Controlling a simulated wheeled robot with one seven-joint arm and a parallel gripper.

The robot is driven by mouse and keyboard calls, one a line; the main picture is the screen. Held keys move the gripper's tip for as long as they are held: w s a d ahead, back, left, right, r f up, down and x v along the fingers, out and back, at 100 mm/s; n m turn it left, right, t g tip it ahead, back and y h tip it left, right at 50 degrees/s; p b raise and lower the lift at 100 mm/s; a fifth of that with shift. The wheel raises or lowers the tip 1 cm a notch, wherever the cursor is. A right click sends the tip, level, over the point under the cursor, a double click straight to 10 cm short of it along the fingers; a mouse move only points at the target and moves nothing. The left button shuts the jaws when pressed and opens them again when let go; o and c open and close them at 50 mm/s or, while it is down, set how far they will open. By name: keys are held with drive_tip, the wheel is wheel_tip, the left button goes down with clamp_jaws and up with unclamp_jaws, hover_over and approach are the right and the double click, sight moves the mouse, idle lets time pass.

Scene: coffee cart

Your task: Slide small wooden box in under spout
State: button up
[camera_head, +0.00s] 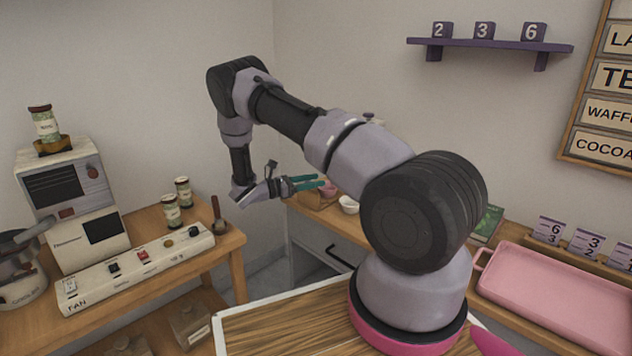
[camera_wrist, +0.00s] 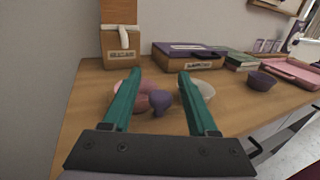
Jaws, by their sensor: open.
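My gripper (camera_wrist: 158,78) is open and empty. In the head view its teal fingers (camera_head: 308,184) point right, above the back counter. In the wrist view, a wooden dispenser (camera_wrist: 118,12) stands at the back left. A white spout (camera_wrist: 123,36) hangs on its front, above a labelled wooden front (camera_wrist: 120,54). I cannot tell whether that front is a separate box. A wider wooden box with a purple lid (camera_wrist: 190,50) stands to its right. Which one is the small wooden box is unclear. The dispenser lies beyond my fingers.
A pink bowl (camera_wrist: 133,88), a purple rounded item (camera_wrist: 160,102) and a white bowl (camera_wrist: 205,90) sit near my fingers. A dark purple bowl (camera_wrist: 260,81) is farther right. A pink tray (camera_head: 560,300) lies on the right counter. Open wood (camera_wrist: 82,100) shows at the counter's left.

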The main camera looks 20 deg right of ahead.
drive_tip(key=shift+d, duration=0.6)
clamp_jaws()
idle(1.1)
